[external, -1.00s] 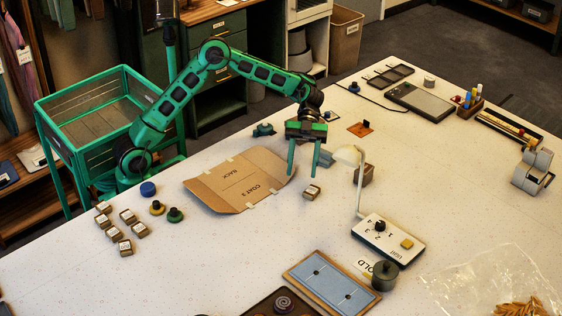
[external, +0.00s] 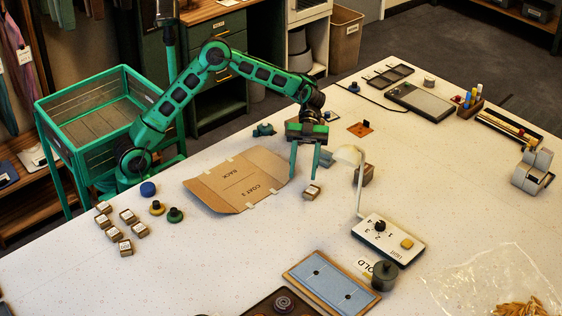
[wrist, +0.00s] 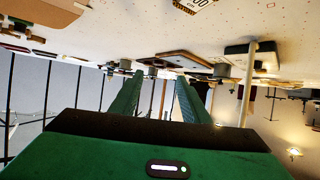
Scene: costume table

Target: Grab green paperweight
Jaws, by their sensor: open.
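A small round green piece with a dark knob (external: 175,214), which looks like the green paperweight, stands on the white table at the left, beside a yellow one (external: 157,208). My gripper (external: 303,174) is open and empty, fingers pointing down. It is well to the right of the green piece, with the cardboard sheet between them. A small labelled block (external: 312,192) lies close to the fingertips. The wrist view shows both green fingers (wrist: 160,82) apart with nothing held; I cannot make out the green piece there.
A folded cardboard sheet (external: 236,182) lies flat left of my gripper. A blue round piece (external: 148,189) and several labelled blocks (external: 127,216) sit near the green piece. A lamp post (external: 360,185) rises just right of my gripper.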

